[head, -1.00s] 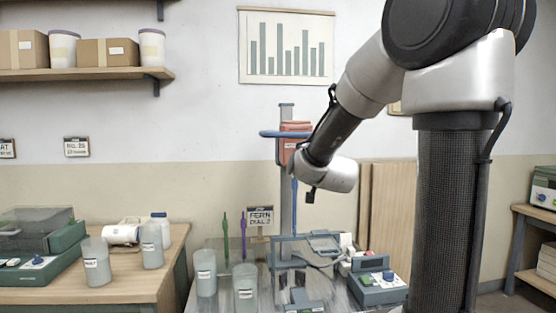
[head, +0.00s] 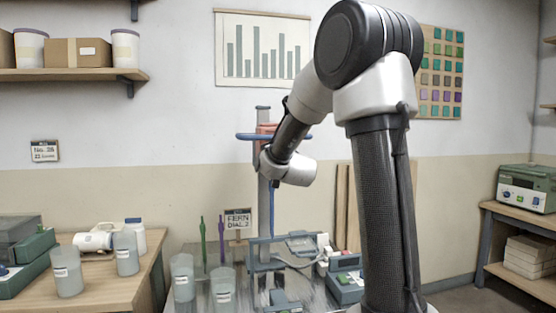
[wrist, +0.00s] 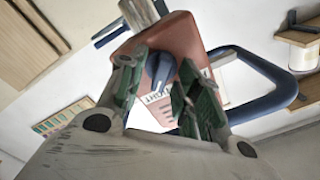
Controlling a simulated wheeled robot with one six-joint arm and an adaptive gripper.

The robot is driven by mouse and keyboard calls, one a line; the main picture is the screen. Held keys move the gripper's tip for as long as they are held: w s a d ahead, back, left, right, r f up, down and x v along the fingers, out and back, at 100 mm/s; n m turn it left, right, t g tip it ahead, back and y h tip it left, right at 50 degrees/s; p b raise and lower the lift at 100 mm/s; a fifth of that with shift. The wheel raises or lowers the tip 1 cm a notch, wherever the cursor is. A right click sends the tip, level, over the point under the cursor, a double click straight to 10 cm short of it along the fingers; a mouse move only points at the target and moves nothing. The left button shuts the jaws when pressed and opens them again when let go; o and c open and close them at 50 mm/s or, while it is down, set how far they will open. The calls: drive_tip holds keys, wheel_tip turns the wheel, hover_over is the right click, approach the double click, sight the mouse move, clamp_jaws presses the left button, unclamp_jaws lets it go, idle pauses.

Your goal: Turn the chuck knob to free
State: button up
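The chuck knob (wrist: 160,68) is a dark blue knob on the red head of a stirrer (wrist: 178,40) in the wrist view. My gripper (wrist: 162,78) is open, with one green-padded finger on each side of the knob. A small gap seems to show between knob and fingers; contact is unclear. A label beside the knob is partly covered by the fingers. In the head view the red head (head: 266,128) sits high on a grey post, partly behind my arm. The knob and fingertips cannot be made out there.
A blue bar handle (wrist: 285,85) sticks out from the stirrer head. Below it stand grey buckets (head: 182,280), a blue-grey frame and a control box (head: 346,286). A wooden bench (head: 110,285) is left; a shelf with a green device (head: 527,188) is right.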

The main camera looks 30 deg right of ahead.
clamp_jaws()
drive_tip(key=shift+n, duration=0.3)
drive_tip(key=shift+w+a+n, duration=0.1)
drive_tip(key=shift+a+n, duration=0.05)
drive_tip(key=shift+n, duration=4.15)
drive_tip(key=shift+a+n, duration=0.15)
drive_tip(key=shift+n, duration=4.15)
